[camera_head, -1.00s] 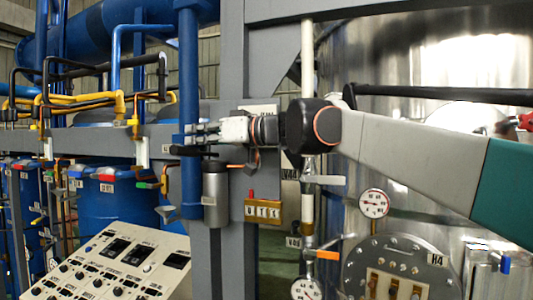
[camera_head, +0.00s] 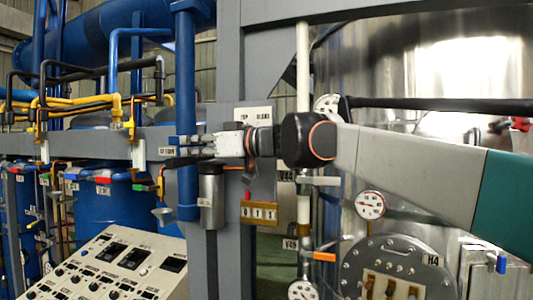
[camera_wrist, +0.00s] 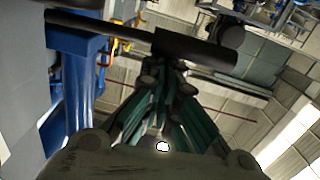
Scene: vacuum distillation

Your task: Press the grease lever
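The grease lever appears to be the dark bar (camera_head: 186,162) at the top of a grey metal cylinder (camera_head: 211,198) on the grey column. In the wrist view a long dark bar with a thick end (camera_wrist: 195,48) crosses the top of the picture. My gripper (camera_head: 176,146) points left in the head view, just above the dark bar. Its dark green fingers (camera_wrist: 166,82) come together in the wrist view, with nothing seen between them. The bar's end lies just past the fingertips there. I cannot tell whether they touch.
A blue vertical pipe (camera_head: 187,90) stands close behind my fingertips. A brown labelled box (camera_head: 259,214) hangs below my wrist. A sloped control panel (camera_head: 120,262) is at lower left. The steel vessel (camera_head: 420,75) with a gauge (camera_head: 370,205) stands at right.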

